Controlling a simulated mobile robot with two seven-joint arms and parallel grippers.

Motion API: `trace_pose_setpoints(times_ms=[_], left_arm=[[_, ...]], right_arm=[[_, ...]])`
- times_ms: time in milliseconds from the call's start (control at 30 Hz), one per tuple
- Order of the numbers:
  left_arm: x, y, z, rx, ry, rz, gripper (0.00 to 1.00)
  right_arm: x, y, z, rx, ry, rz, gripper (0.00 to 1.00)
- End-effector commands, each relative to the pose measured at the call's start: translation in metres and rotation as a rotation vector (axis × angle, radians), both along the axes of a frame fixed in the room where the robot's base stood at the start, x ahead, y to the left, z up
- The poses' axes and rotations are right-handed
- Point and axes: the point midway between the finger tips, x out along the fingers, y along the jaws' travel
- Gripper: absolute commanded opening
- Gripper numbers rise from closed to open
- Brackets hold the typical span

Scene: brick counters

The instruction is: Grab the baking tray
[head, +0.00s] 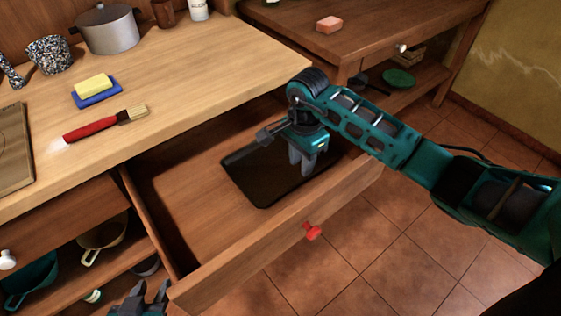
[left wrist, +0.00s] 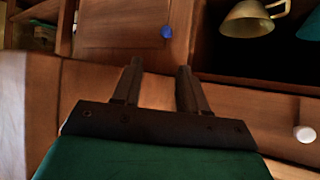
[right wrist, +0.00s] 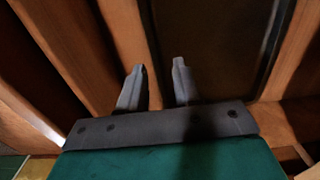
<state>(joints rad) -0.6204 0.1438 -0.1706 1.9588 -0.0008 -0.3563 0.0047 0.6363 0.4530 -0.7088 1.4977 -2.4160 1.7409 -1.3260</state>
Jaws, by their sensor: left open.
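The baking tray (head: 252,182) is a flat dark rectangle lying in the open wooden drawer (head: 245,275). It also shows in the right wrist view (right wrist: 222,45) as a dark panel with a raised rim. My right gripper (head: 302,172) points down over the tray's far right part and hides some of it. In the right wrist view its fingers (right wrist: 159,66) are apart, one on either side of the tray's rim line; I cannot tell whether they touch it. My left gripper (head: 140,292) is low in front of the cabinet, open and empty in the left wrist view (left wrist: 158,70).
The drawer has a red knob (head: 313,231). The counter above holds a brush (head: 100,125), a yellow sponge (head: 93,85) and a pot (head: 108,32). Open shelves with pans (head: 103,238) lie left of the drawer. The tiled floor (head: 330,270) in front is clear.

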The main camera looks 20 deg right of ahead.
Motion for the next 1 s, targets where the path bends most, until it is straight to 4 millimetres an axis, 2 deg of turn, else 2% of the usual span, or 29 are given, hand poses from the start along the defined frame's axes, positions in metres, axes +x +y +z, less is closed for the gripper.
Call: trace_pose_setpoints(times_ms=[400, 667, 767, 1000], left_arm=[[0.000, -0.001, -0.003, -0.001, 0.002, -0.001, 0.43], [0.001, -0.002, 0.000, -0.005, -0.003, -0.002, 0.43], [0.002, -0.002, 0.001, -0.005, -0.005, -0.002, 0.43], [0.002, -0.002, 0.001, -0.005, -0.005, -0.002, 0.43]], right_arm=[[-0.004, -0.003, -0.050, 0.001, 0.000, -0.001, 0.33], [-0.003, -0.004, -0.054, 0.000, -0.001, -0.001, 0.33], [-0.003, -0.004, -0.053, 0.000, -0.001, -0.001, 0.26], [-0.003, -0.004, -0.053, 0.000, -0.001, -0.001, 0.03]])
